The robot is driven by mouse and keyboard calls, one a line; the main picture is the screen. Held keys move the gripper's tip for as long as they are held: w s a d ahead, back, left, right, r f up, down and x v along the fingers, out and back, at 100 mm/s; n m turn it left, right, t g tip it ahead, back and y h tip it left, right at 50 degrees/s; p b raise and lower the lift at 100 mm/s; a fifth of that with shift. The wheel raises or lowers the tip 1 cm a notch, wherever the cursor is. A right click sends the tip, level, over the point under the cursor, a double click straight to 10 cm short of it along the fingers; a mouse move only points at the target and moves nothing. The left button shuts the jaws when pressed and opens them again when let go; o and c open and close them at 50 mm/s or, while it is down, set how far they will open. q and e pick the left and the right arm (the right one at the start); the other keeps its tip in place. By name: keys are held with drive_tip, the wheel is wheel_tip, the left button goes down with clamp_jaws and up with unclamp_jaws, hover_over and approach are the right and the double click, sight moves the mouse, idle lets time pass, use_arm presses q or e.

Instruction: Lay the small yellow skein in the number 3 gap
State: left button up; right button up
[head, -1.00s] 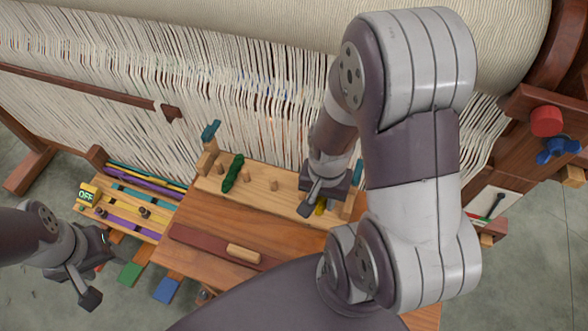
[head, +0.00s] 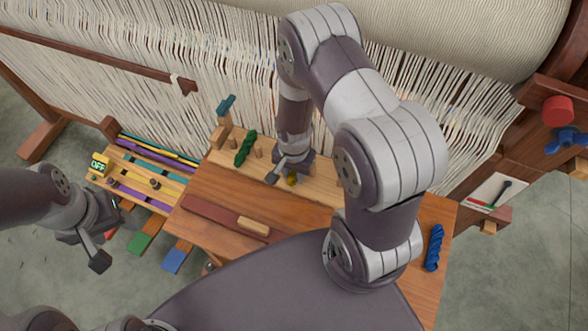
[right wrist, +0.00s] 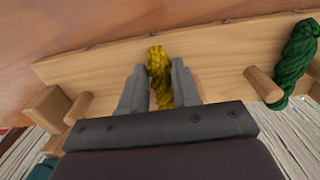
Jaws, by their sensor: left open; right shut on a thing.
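The small yellow skein (head: 292,178) is low over the light wooden peg board (head: 322,184), right of the green skein. My right gripper (head: 284,174) is shut on it. In the right wrist view the yellow skein (right wrist: 158,62) stands out between the two grey fingers (right wrist: 160,88). I cannot tell whether it touches the board. The green skein (head: 246,148) lies on the board between pegs; it also shows in the right wrist view (right wrist: 296,58). No gap numbers are readable. My left gripper (head: 108,236) is open and empty, away to the left.
A blue skein (head: 434,248) lies on the brown table (head: 215,188) at the right. A dark red strip (head: 210,213) with a light wooden handle (head: 253,226) lies in front of the board. Loom threads rise behind it. My right arm hides the board's right part.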

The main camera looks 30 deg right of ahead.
sight(294, 174)
drive_tip(key=shift+f, duration=0.15)
drive_tip(key=o, duration=1)
drive_tip(key=s+r+n, duration=0.1)
drive_tip(key=r+n, duration=0.2)
drive_tip(key=r, duration=0.3)
drive_tip(key=s+a+r+n+t, duration=0.1)
drive_tip(key=s+r+n, duration=0.1)
drive_tip(key=r, duration=0.5)
drive_tip(key=s+a+r+n+b, duration=0.1)
drive_tip(key=r+n, duration=0.4)
drive_tip(key=r, duration=0.1)
drive_tip(key=shift+s+a+r, duration=0.15)
drive_tip(key=shift+s+a, duration=0.05)
drive_tip(key=shift+s, duration=0.05)
